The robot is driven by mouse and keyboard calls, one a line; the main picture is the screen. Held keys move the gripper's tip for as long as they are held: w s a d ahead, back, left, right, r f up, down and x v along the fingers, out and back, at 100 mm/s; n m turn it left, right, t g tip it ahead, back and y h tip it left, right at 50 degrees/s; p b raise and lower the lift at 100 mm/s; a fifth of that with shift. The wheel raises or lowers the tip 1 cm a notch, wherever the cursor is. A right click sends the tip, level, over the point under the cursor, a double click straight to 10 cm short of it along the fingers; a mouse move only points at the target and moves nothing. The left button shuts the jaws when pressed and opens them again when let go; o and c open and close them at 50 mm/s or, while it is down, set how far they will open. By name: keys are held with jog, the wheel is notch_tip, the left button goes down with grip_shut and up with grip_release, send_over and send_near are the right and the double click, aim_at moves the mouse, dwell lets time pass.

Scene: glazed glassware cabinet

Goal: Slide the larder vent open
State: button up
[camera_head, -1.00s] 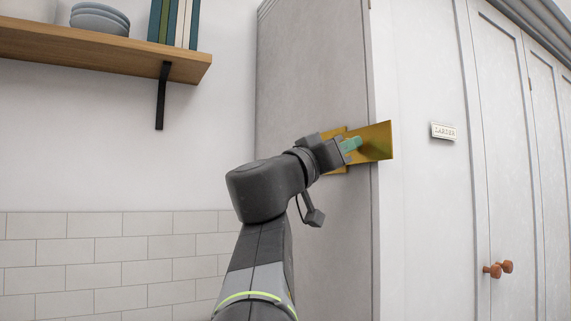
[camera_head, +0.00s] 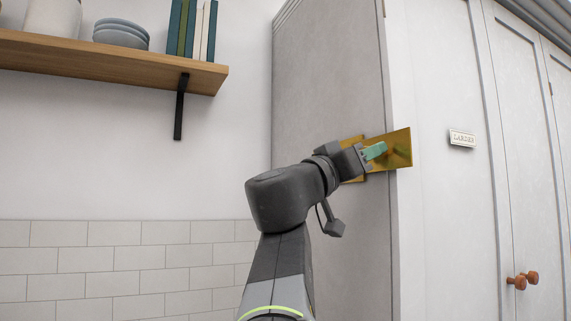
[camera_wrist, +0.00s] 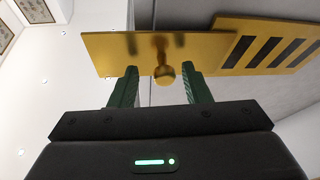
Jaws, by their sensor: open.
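The larder vent is brass on the grey side of the tall cabinet. Its slotted plate (camera_wrist: 270,45) shows several dark slots in the wrist view. Its sliding plate (camera_head: 404,136) sticks out past the cabinet's front edge and also shows in the wrist view (camera_wrist: 105,52). A round brass knob (camera_wrist: 163,74) stands out from the sliding plate. My gripper (camera_head: 382,149) is open at the plate, with green fingers. In the wrist view the knob's end appears between the fingertips, with a gap on each side. How deep it sits between them I cannot tell.
A wooden shelf (camera_head: 110,66) with bowls (camera_head: 121,36) and books (camera_head: 193,30) is on the left wall, above white tiles (camera_head: 110,262). The cabinet's white doors (camera_head: 512,180) carry a LARDER sign (camera_head: 462,138) and brown knobs (camera_head: 531,277).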

jog(key=b+v, duration=0.3)
jog(key=v, duration=1)
jog(key=shift+s+a+f, duration=0.15)
jog(key=shift+s+a, duration=0.05)
jog(key=shift+a, duration=0.1)
jog(key=shift+d, duration=0.1)
jog(key=p+x, duration=0.3)
jog(key=x, duration=1)
jog(key=shift+w+d, duration=0.2)
dwell(0.4)
